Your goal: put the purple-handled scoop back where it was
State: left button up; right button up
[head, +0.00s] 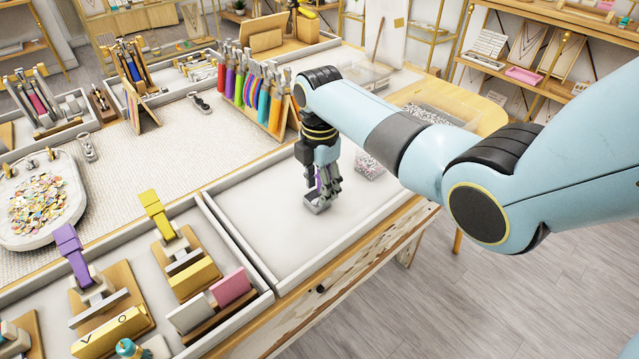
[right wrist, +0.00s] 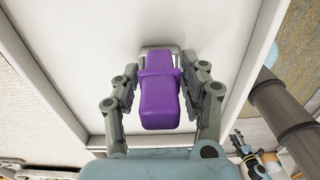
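The purple-handled scoop (right wrist: 160,95) is upright between the fingers of my right gripper (right wrist: 160,70), its purple handle filling the gap with the fingertips against its sides. In the head view my right gripper (head: 322,188) points down into the empty white tray section. The scoop's grey metal end (head: 316,205) shows below the fingers, at or very near the tray floor; I cannot tell if it touches. A wooden rack (head: 284,124) with several tools in coloured handles stands behind and left of the gripper.
A clear box of beads (head: 369,165) stands right behind the gripper. The tray's front wall (head: 375,232) and divider (head: 236,243) border the section. Presses with purple (head: 72,250) and yellow (head: 157,210) handles stand left. The tray floor is otherwise clear.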

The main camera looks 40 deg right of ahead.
notch_tip(320, 180, up, 12)
jog(key=shift+r, duration=0.15)
dwell(0.6)
dwell(0.3)
